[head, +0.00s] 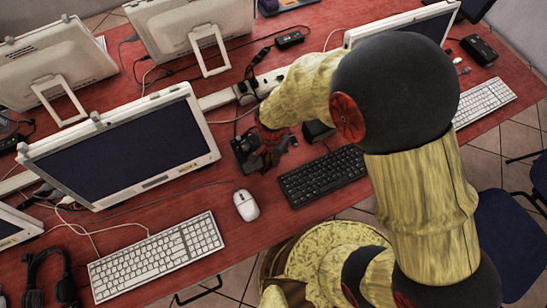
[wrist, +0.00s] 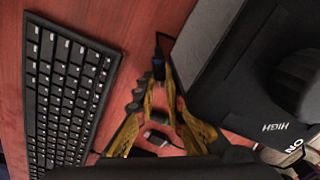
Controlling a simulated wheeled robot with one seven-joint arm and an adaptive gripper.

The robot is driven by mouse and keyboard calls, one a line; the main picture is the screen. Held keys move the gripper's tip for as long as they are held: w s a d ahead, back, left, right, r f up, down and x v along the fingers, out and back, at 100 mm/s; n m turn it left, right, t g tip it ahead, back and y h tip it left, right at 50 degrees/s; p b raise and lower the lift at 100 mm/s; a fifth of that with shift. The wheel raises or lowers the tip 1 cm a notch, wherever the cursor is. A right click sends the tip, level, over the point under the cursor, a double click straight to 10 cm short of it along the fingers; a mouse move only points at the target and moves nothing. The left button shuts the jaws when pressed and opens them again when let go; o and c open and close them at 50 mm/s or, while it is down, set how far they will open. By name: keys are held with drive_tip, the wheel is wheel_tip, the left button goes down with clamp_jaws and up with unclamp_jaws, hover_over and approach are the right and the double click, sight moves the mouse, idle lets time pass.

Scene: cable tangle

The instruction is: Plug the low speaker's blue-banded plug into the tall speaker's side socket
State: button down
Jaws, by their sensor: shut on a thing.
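My gripper (wrist: 158,84) shows in the wrist view with its yellow fingers closed together at the tips. The plug with a blue band (wrist: 158,62) is between or just beyond the tips, and a dark cable runs from it to the top of the picture. A black speaker (wrist: 225,85) with a knob and the words HIGH and ON stands close on the right. I cannot tell its height, and no socket shows. In the head view my gripper (head: 270,148) is beside a black box (head: 245,155), partly hidden. Another black box (head: 318,130) stands to its right, partly behind my arm.
A white mouse (head: 246,204), a white keyboard (head: 157,258) and a monitor (head: 125,145) are nearby. Small grey pieces (wrist: 156,137) lie between the fingers' bases.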

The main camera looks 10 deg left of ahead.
drive_tip(key=shift+s+a, duration=0.2)
drive_tip(key=shift+a, duration=0.1)
idle(0.4)
drive_tip(key=c, duration=1.8)
unclamp_jaws()
